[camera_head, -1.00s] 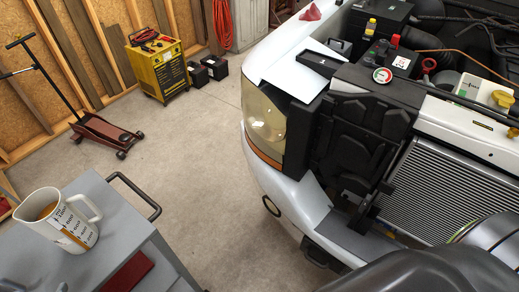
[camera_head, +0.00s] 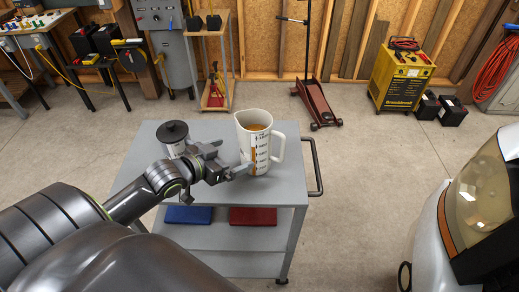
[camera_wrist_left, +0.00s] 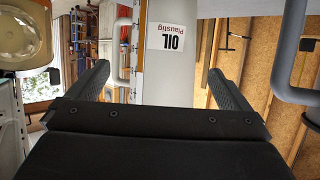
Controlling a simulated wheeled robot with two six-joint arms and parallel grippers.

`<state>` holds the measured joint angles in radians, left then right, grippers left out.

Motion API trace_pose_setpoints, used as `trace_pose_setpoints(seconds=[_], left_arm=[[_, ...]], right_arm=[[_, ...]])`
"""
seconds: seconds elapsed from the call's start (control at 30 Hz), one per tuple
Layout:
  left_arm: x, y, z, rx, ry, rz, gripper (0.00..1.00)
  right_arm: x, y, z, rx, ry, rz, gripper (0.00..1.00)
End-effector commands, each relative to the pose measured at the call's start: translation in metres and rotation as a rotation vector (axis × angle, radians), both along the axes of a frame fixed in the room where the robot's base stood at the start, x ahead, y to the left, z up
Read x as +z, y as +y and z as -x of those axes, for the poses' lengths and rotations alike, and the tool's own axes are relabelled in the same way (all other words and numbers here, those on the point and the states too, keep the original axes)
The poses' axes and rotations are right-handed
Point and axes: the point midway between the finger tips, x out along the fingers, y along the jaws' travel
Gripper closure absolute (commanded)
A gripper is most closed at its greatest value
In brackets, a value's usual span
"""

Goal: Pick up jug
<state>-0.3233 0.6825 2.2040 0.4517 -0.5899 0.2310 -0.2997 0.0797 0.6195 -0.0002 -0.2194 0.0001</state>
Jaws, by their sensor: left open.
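The jug (camera_head: 256,134) is a white measuring jug with scale marks and amber content. It stands upright on the grey cart's top (camera_head: 220,190), its handle to the right. My left gripper (camera_head: 232,170) is open at the jug's lower left side in the head view. In the left wrist view, which looks upside down, the white jug body (camera_wrist_left: 180,75) with an OIL label appears between the two spread fingers of the left gripper (camera_wrist_left: 163,80). Whether the fingers touch it cannot be told. My right gripper is not in view.
A dark-lidded container (camera_head: 172,134) stands on the cart just left of the jug, close to my left wrist. The cart has a push handle (camera_head: 315,165) at right and blue and red items (camera_head: 253,216) on its lower shelf. A white vehicle (camera_head: 430,235) stands at right.

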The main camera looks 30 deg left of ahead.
Motion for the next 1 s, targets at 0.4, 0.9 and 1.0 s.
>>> trace_pose_setpoints(seconds=[0.4,0.9,1.0], left_arm=[[-0.016,-0.007,-0.041,0.001,0.002,0.001,0.00],[-0.029,-0.014,-0.088,0.001,0.002,0.000,0.00],[-0.030,-0.014,-0.089,0.001,0.002,-0.001,0.00]], right_arm=[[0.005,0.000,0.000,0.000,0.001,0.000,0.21],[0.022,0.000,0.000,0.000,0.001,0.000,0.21],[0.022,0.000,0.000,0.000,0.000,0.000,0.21]])
